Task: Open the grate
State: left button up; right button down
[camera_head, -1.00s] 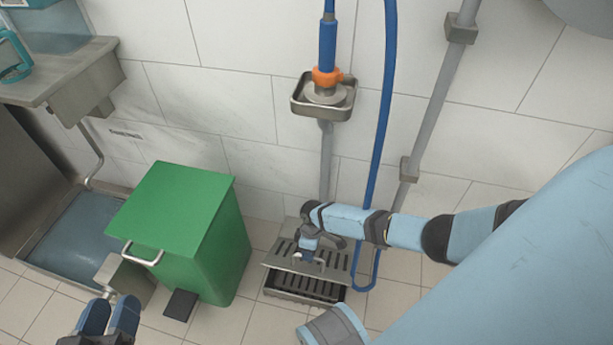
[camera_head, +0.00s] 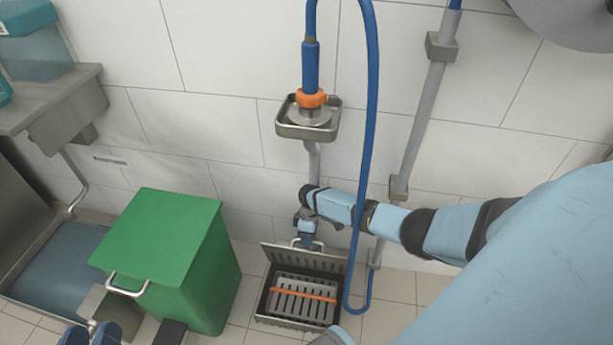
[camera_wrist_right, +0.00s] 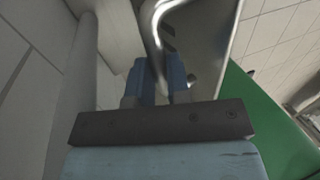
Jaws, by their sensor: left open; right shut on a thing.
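The grate (camera_head: 278,256) is tilted up steeply at the back of the floor drain (camera_head: 263,303), so the drain stands uncovered in front. Inside the drain lies a slotted grey insert (camera_head: 303,285) with an orange bar across it. My right gripper (camera_head: 306,241) is shut on the grate's handle at its raised edge, near the wall. In the right wrist view its blue fingers (camera_wrist_right: 160,82) close on the shiny metal handle (camera_wrist_right: 152,22), with the grate plate (camera_wrist_right: 205,40) beside it. My left gripper (camera_head: 91,336) is open and empty at the bottom left, partly cut off.
A green bin (camera_head: 160,245) with a pedal stands left of the drain. A blue hose (camera_head: 368,130) loops down to the right of the drain, in front of my right arm. A grey pipe (camera_head: 418,120) runs down the wall.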

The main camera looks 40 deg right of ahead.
pick_arm(q)
jog(key=shift+f, duration=0.15)
pick_arm(e)
jog(key=shift+s+d+f, duration=0.1)
jog(key=shift+s+f, duration=0.25)
jog(key=shift+f, duration=0.05)
jog(key=c, duration=1.4)
grip_release()
jog(key=o, duration=0.3)
jog(key=shift+f, duration=0.15)
jog(key=shift+w, duration=0.1)
jog(key=shift+w+r+p, duration=0.15)
jog(key=shift+r+p, duration=0.15)
jog(key=shift+r, duration=0.25)
pick_arm(q)
notch_tip(320, 180, up, 6)
jog(key=a+n+t+y+p, duration=0.1)
jog(key=t+p, duration=0.1)
jog(key=p, duration=0.7)
jog(key=shift+a+n+y, duration=0.3)
jog(key=shift+a, duration=0.1)
pick_arm(e)
notch_tip(320, 180, up, 19)
jog(key=shift+r, duration=0.15)
